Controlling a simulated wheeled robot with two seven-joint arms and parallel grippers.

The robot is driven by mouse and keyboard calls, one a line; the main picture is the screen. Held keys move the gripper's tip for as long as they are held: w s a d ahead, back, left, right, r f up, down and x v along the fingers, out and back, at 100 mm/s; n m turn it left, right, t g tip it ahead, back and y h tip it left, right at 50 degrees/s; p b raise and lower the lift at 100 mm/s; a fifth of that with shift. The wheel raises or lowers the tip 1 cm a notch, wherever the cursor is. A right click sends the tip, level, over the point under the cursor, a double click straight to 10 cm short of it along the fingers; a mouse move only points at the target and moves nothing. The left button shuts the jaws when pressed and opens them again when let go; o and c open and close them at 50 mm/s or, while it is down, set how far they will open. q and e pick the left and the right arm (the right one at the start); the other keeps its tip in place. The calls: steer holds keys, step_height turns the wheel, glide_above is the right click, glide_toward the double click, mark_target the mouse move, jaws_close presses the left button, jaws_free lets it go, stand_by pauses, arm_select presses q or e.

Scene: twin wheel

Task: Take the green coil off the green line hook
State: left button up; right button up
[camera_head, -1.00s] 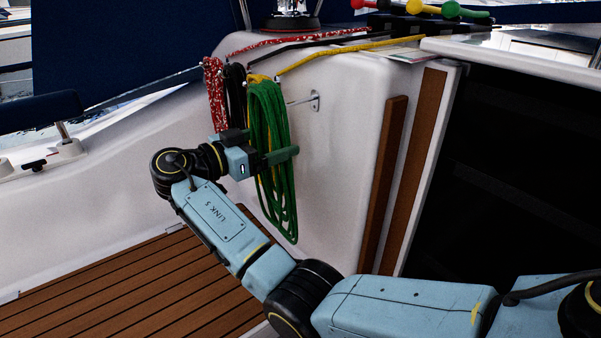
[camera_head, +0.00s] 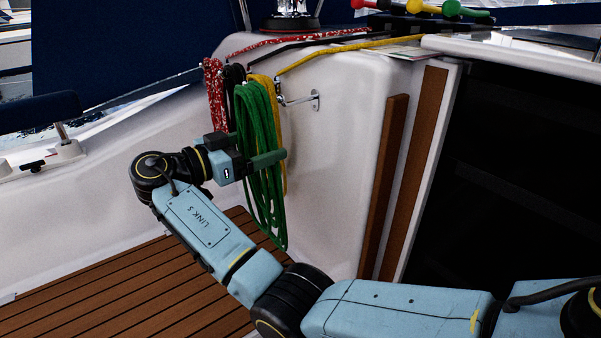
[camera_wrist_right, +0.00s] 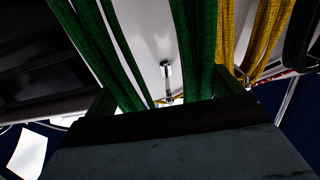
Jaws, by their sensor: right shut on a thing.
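The green coil (camera_head: 263,190) hangs in long loops in front of the white cabin wall. My right gripper (camera_head: 250,162) is shut on it at about mid-height, with one green-grey finger across the strands. The metal hook (camera_head: 298,100) sticks out from the wall, and its upturned end shows just right of the coil's top. The coil's top looks to be left of that end; I cannot tell whether they touch. In the right wrist view, green strands (camera_wrist_right: 195,50) rise on both sides of the hook (camera_wrist_right: 167,85). My left gripper is out of view.
A yellow coil (camera_head: 284,177) hangs close behind the green one. Black (camera_head: 235,78) and red-white (camera_head: 214,95) coils hang to the left. Wooden strips (camera_head: 385,185) and a dark opening (camera_head: 510,180) lie to the right. Teak deck (camera_head: 110,300) is below.

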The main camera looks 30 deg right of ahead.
steer(key=shift+s+a+r+b, duration=0.1)
steer(key=shift+a+b, duration=0.5)
steer(key=shift+a, duration=0.75)
steer(key=shift+s+a+r+b, duration=0.1)
steer(key=shift+a+b, duration=0.45)
steer(key=shift+a, duration=0.8)
